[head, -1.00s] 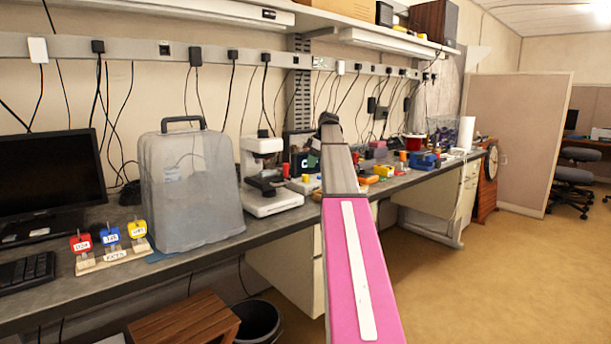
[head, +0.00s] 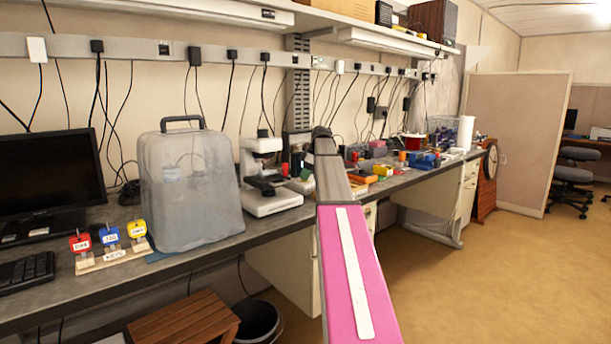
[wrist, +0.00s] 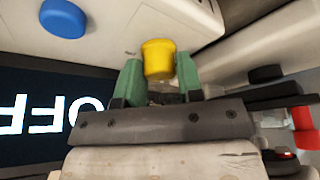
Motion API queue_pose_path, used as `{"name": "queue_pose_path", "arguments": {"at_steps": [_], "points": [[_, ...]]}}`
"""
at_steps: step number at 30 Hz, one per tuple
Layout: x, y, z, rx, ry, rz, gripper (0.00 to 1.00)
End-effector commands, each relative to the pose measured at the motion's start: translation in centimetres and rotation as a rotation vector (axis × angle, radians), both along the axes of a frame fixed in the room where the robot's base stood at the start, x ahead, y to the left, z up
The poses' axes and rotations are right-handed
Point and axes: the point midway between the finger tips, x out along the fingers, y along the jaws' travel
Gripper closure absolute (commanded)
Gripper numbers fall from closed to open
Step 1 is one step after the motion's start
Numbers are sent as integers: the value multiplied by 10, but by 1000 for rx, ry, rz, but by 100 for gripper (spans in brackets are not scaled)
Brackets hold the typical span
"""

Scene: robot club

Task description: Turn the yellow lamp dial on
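The yellow lamp dial (wrist: 158,59) is a round knob on a pale housing, in the upper middle of the wrist view. My gripper (wrist: 158,68) has its two green fingers on either side of the dial, with no clear gap showing. I cannot tell whether they press on it. A dark screen (wrist: 40,115) at the left of the wrist view shows large white letters that read OFF upside down. In the head view my arm hides most of the dial's surroundings.
A blue knob (wrist: 63,18) is left of the yellow dial on the pale housing. In the head view a white microscope (head: 265,180) and a grey covered case (head: 188,190) stand left of my arm. Several small coloured items lie on the bench to the right.

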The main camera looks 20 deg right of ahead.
Motion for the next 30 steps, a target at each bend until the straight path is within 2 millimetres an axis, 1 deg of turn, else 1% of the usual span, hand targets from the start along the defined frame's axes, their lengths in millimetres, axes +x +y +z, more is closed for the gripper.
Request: {"name": "queue_pose_path", "arguments": {"at_steps": [8, 14, 20, 30], "points": [[-1, 0, 0, 0, 0, -24, 90], [-2, 1, 0, 0, -1, -113, 90], [-3, 1, 0, -1, -1, -271, 90], [-3, 2, 1, 0, -2, -594, 90]]}}
